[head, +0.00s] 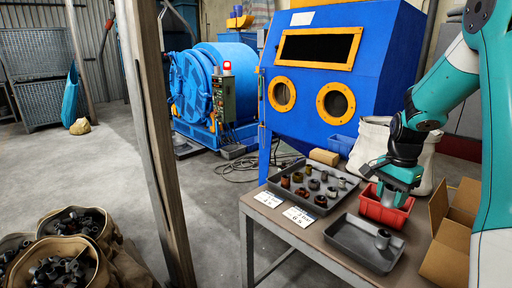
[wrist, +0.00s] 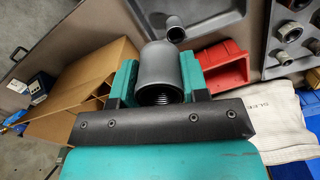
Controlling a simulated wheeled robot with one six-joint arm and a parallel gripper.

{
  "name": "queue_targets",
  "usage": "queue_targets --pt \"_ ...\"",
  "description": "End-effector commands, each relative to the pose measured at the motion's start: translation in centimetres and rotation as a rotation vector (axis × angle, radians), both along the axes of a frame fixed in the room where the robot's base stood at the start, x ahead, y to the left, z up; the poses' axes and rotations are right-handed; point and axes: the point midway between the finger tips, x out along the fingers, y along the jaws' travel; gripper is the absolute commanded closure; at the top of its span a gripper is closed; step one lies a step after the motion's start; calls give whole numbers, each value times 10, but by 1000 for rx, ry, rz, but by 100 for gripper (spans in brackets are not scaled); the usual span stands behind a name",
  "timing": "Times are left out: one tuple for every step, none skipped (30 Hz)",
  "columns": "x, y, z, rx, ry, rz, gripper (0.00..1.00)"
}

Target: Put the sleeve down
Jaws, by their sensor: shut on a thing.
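My gripper (head: 386,190) is shut on a grey threaded sleeve (wrist: 158,66), which sits between the two teal fingers in the wrist view. In the head view the held sleeve is hard to make out below the gripper, which appears over or beside the red bin (head: 372,210). A shallow grey tray (head: 347,247) lies at the table's front, with one grey sleeve (head: 382,238) standing in it. That sleeve (wrist: 175,28) and the red bin (wrist: 226,67) also show in the wrist view.
A larger grey tray (head: 272,183) holds several rusty and grey fittings. Two white cards (head: 298,216) lie on the table (head: 258,209) in front of it. An open cardboard box (head: 447,250) stands at the right; a white sack (head: 368,142) is behind. The shallow tray's left part is bare.

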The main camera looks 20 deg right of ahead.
Motion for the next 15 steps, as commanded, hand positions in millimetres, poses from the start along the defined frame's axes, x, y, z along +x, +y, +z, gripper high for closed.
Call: queue_targets --pt "6 8 -5 2 2 47 91" --pt "10 13 -9 4 3 86 91" --pt "16 22 -15 4 3 150 91" --pt "22 31 -21 4 5 208 91" --pt "28 40 -27 4 5 272 91" --pt "36 55 -36 5 6 369 91" --pt "42 67 -44 5 6 447 91" --pt "48 80 -52 5 6 529 91" --pt "54 97 -62 6 7 638 91" --pt "58 111 -70 6 7 721 91" --pt "61 125 -78 7 8 804 91" --pt "65 142 -88 6 7 911 91" --pt "67 155 -95 5 6 987 91" --pt "69 167 -102 5 6 1060 91" --pt "70 182 -110 5 6 1149 91"
